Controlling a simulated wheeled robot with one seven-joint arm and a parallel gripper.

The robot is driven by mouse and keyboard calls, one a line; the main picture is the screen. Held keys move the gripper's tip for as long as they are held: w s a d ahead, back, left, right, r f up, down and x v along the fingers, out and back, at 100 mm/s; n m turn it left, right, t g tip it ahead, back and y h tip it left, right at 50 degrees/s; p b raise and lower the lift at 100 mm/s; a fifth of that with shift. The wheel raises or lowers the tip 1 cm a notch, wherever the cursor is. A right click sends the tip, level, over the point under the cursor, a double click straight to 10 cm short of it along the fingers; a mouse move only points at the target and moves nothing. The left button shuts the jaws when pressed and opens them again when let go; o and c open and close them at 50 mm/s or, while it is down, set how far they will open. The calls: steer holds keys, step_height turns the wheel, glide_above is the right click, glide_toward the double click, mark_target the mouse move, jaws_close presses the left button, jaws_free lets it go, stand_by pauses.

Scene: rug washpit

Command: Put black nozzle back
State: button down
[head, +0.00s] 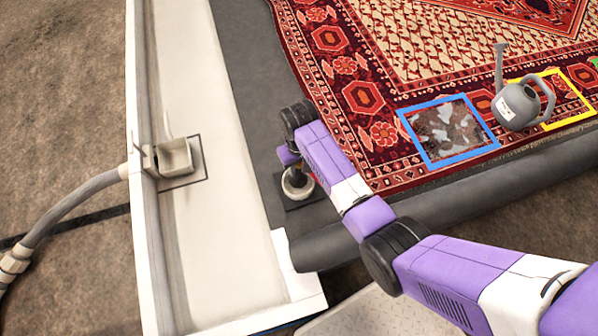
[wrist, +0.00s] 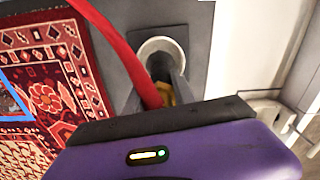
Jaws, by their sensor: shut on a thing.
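My gripper (head: 296,176) points down over a round pale cup (head: 297,190) on a dark square at the edge of the grey border. In the wrist view the gripper (wrist: 162,84) is shut, with its fingers close to the cup's rim (wrist: 163,42). A red strip (wrist: 118,48) runs past the fingers in the wrist view.
A small pale open box (head: 177,158) stands in the white trough (head: 215,235) to the left, with a grey hose (head: 75,200) outside. The patterned rug (head: 440,50) lies right, with a blue frame (head: 465,157), a yellow frame (head: 577,118) and a grey watering can (head: 516,105).

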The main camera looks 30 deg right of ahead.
mark_target(299, 172)
steer(key=shift+f+b, duration=0.55)
steer(key=shift+f, duration=1.4)
steer(key=shift+f, duration=0.1)
steer(key=c, duration=1.1)
jaws_free()
steer(key=shift+o, duration=0.2)
step_height(299, 172, up, 12)
steer(key=p, duration=0.3)
steer(key=shift+p, duration=0.3)
